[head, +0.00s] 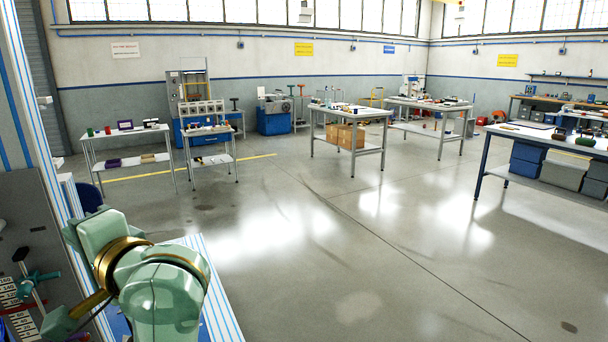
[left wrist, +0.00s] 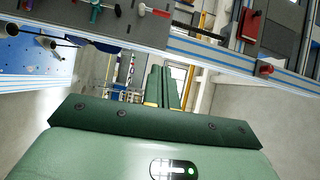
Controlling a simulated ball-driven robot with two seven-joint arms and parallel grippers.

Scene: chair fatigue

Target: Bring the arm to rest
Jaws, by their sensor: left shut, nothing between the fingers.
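My left arm shows at the lower left of the head view, with pale green links and a brass-coloured ring, bent close in front of the test rig. In the left wrist view my left gripper (left wrist: 163,75) has its two dark green fingers side by side, touching, with nothing between them. The fingers point away from the camera past the rig's aluminium frame. My right arm and gripper are in neither view.
A striped aluminium frame (head: 46,130) and grey panel (head: 25,215) stand close beside my left arm. A worktable (head: 517,132) stands at the right, and several other tables stand further back. The grey floor (head: 300,260) in the middle is clear.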

